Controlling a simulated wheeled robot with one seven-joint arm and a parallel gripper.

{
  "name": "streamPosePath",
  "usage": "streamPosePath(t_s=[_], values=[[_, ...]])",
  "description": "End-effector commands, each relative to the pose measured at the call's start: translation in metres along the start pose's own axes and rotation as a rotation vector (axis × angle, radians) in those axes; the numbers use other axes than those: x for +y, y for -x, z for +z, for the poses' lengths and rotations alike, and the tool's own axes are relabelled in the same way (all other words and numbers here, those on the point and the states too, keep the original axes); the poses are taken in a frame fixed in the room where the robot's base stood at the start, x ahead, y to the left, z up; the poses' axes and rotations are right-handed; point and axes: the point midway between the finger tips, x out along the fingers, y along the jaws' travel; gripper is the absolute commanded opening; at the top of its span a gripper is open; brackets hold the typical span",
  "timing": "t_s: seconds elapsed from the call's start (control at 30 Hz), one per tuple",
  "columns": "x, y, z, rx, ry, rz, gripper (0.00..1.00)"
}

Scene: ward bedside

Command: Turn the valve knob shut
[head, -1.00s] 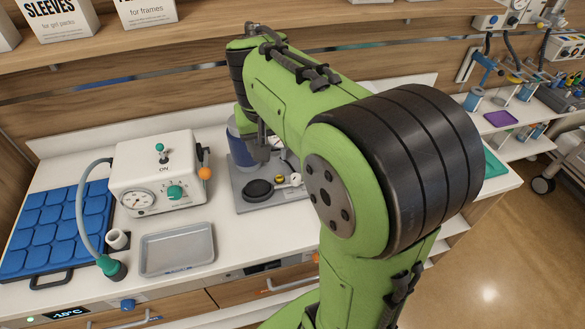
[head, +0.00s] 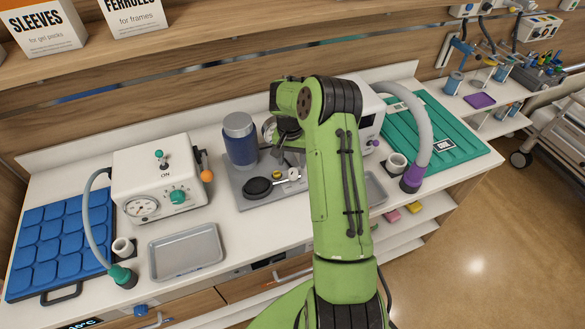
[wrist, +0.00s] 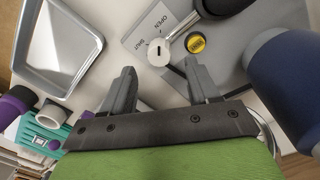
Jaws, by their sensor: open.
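A white round valve piece with a dark slot (wrist: 159,52) sits beside a plate marked OPEN and SHUT (wrist: 148,30) in the wrist view. A metal rod runs from it to a black round knob (wrist: 225,4), cut off by the top edge. In the head view the black knob (head: 257,188) and the white piece (head: 294,174) stand on a grey base (head: 262,202). A yellow cap (wrist: 196,43) is close by. My gripper (wrist: 160,68) is open and empty, its fingertips in front of the white piece in the wrist view; whether they touch it is unclear. My arm mostly hides the gripper in the head view.
A blue cylinder (head: 240,140) stands on the base, close to my gripper's right in the wrist view (wrist: 292,85). A grey tray (head: 187,252) and white control box (head: 158,180) are to the left. A green mat (head: 440,135) and purple-ended hose (head: 411,180) are to the right.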

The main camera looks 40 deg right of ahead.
Motion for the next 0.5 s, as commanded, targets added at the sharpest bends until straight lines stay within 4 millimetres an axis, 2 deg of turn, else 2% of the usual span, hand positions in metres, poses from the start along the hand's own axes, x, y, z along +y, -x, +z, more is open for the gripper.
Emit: streamPosePath(t_s=[0.1, 0.2, 0.5], values=[[0.0, -0.026, 0.001, -0.004, 0.0, 0.001, 0.6], [0.0, -0.04, 0.0, -0.002, 0.001, 0.0, 0.6], [0.0, -0.047, 0.0, 0.001, 0.001, 0.0, 0.6]])
